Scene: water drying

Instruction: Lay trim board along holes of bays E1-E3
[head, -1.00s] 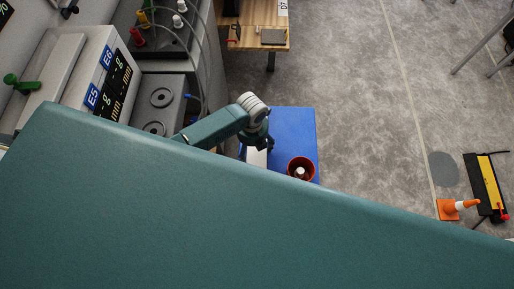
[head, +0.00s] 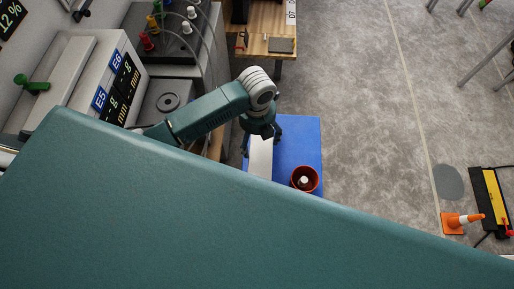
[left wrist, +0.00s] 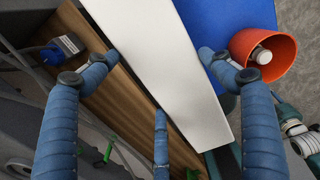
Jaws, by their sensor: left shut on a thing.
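A long white trim board (head: 260,158) shows partly in the head view, running down from my left gripper (head: 262,141) over the left side of a blue surface. In the left wrist view the board (left wrist: 160,50) runs from the top down to the lower right. My left gripper (left wrist: 158,58) is shut on it, with blue fingers at both sides and a third finger below. The lower part of the board is hidden behind my large teal body part in the head view. My right gripper is not in view. Bays E1-E3 are not visible; only labels E5 (head: 99,98) and E6 (head: 116,60) show.
A red-orange cup (head: 304,179) with a white item inside stands on the blue surface (head: 297,140), close to the board. A wooden bench (head: 268,22) stands at the back. The grey floor (head: 370,120) between is clear.

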